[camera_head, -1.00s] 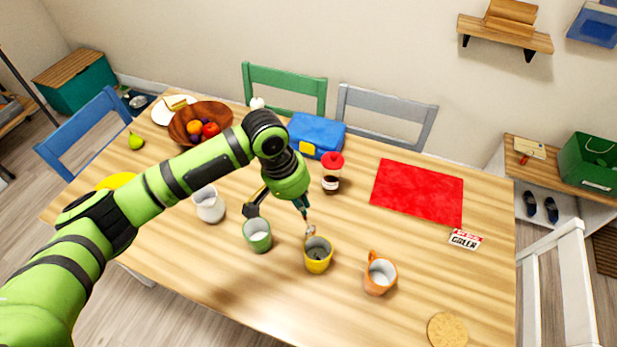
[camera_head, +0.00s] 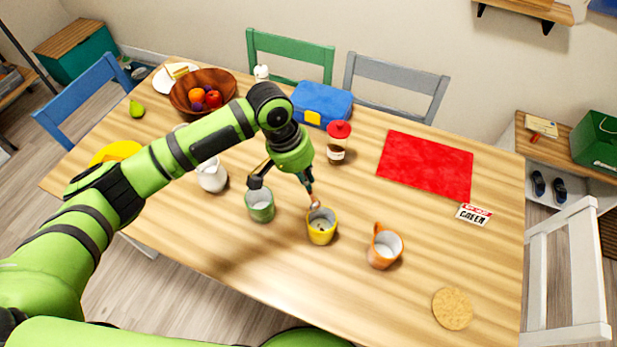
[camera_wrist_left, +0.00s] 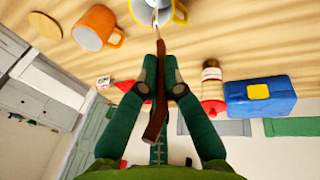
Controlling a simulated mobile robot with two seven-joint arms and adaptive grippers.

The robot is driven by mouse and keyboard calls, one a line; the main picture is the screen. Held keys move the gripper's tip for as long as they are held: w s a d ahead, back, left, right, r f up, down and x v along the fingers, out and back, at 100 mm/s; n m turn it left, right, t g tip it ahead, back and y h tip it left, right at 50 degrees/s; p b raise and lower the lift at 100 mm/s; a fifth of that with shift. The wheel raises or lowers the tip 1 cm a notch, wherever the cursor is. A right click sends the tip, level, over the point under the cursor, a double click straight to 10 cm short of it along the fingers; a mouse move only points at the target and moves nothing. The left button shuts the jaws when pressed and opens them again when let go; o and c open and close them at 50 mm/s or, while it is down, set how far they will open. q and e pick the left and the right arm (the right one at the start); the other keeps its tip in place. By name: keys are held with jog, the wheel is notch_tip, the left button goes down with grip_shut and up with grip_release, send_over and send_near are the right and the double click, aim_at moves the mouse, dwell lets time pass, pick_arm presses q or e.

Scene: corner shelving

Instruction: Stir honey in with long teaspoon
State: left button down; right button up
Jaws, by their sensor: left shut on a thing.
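My left gripper (camera_head: 307,180) is shut on the brown handle of a long teaspoon (camera_head: 311,195). The handle also shows between the fingers in the left wrist view (camera_wrist_left: 160,85). The teaspoon points down at the yellow mug (camera_head: 321,232), its metal part at the far side of the rim. The left wrist view shows the metal part across the mug's opening (camera_wrist_left: 158,10); I cannot tell how deep the tip is. Something dark shows inside the mug. A jar with a red lid (camera_head: 337,150), perhaps the honey, stands upright behind the mug. My right gripper is out of view.
A green mug (camera_head: 260,207) stands close left of the yellow mug, an orange mug (camera_head: 384,248) to its right. A white jug (camera_head: 211,177), blue lunch box (camera_head: 325,102), red mat (camera_head: 426,163) and cork coaster (camera_head: 452,309) lie around. The table's front right is mostly clear.

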aim_at(312, 201)
pick_arm(q)
jog(key=shift+a+x, duration=0.2)
jog(key=shift+x, duration=1.25)
jog(key=shift+s+b+x, duration=0.15)
jog(key=shift+b+x, duration=0.35)
jog(key=shift+x, duration=0.65)
jog(key=shift+s+b+x, duration=0.1)
jog(key=shift+b+x, duration=0.4)
jog(key=shift+x, duration=0.7)
jog(key=shift+f+b, duration=0.35)
jog(key=shift+f, duration=0.75)
jog(key=shift+a, duration=0.1)
